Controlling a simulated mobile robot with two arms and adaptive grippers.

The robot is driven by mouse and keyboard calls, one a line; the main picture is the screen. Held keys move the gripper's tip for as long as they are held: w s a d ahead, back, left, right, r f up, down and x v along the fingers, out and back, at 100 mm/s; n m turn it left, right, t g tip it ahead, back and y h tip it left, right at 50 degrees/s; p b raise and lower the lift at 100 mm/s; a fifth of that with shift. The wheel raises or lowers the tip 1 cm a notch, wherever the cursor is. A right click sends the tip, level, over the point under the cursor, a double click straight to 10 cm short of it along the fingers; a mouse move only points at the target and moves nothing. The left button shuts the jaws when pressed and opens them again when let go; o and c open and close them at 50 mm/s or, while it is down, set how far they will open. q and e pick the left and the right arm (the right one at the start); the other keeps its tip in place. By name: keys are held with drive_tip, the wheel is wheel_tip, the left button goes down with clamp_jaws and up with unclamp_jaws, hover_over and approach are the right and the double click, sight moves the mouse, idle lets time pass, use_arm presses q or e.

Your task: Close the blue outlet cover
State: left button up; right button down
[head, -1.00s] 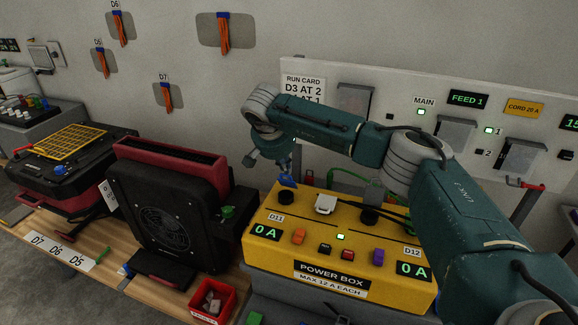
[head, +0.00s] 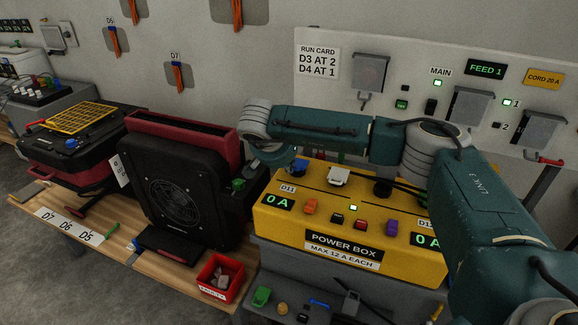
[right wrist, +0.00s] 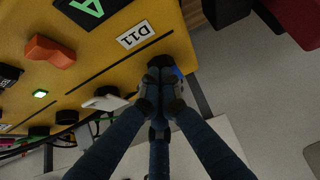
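The blue outlet cover (head: 300,166) is on the top of the yellow power box (head: 330,217), behind the D11 label. It looks lowered over its outlet, whose dark opening does not show; I cannot tell if it is fully flat. A sliver of the blue cover (right wrist: 178,73) shows beside my fingertips in the right wrist view. My right gripper (right wrist: 161,78) points down at it with its fingers together. I see nothing between them, and contact with the cover is unclear. My left gripper is not in view.
A white cover (head: 338,177) and an uncovered black outlet (head: 382,187) with cables are to the right on the box. A black and red fan unit (head: 180,190) stands close on the left. A red bin (head: 220,278) is in front.

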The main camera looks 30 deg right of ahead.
drive_tip(key=shift+s+a+f+t+h+b, duration=0.15)
drive_tip(key=shift+f+t+h+b, duration=0.25)
drive_tip(key=shift+f+b, duration=0.15)
drive_tip(key=shift+f, duration=0.15)
idle(0.4)
drive_tip(key=shift+d+b, duration=0.4)
drive_tip(key=shift+b, duration=0.05)
